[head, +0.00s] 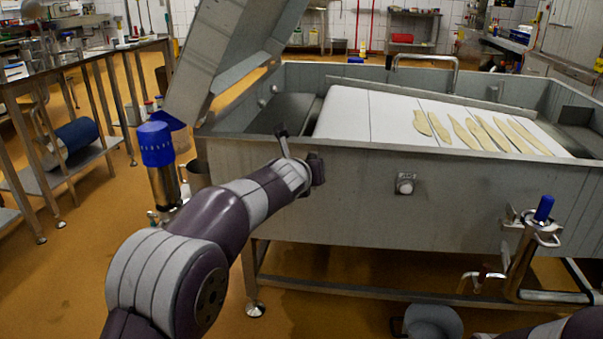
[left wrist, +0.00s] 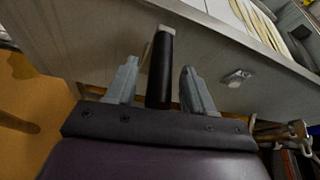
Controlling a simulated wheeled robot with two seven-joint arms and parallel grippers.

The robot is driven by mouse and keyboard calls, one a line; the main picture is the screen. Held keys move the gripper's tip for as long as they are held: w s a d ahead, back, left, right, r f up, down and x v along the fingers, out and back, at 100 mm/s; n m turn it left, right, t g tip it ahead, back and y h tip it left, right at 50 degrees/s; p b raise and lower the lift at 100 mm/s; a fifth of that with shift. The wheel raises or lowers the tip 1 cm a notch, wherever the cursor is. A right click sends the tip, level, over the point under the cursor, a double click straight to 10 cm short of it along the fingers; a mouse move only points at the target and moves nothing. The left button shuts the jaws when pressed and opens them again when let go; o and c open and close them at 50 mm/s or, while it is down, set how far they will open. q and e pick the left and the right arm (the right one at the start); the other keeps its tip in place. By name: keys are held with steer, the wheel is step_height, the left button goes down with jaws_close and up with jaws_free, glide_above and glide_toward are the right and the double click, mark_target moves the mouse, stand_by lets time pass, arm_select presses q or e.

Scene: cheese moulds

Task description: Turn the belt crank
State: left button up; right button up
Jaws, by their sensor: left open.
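The belt crank (head: 282,142) is a short dark lever at the front wall of the steel vat, left of its middle. In the left wrist view its black round handle (left wrist: 160,72) stands between the two grey fingers of my left gripper (left wrist: 159,68). The fingers are open, with a visible gap on each side of the handle. In the head view my left gripper (head: 316,168) is close to the vat wall and mostly hidden by my wrist. The white belt (head: 350,112) lies inside the vat.
Pale strips (head: 485,133) lie on the belt. A raised steel panel (head: 225,60) stands at the vat's left end. A round fitting (head: 405,184) and a blue-handled pipe valve (head: 543,208) project at the front. A blue-capped steel cylinder (head: 157,145) stands left of my arm.

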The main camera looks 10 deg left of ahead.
arm_select(q)
steer(key=d+p+v, duration=0.1)
steer(key=v, duration=0.9)
steer(key=shift+s+a, duration=0.3)
steer(key=shift+a, duration=0.2)
steer(key=shift+r, duration=0.15)
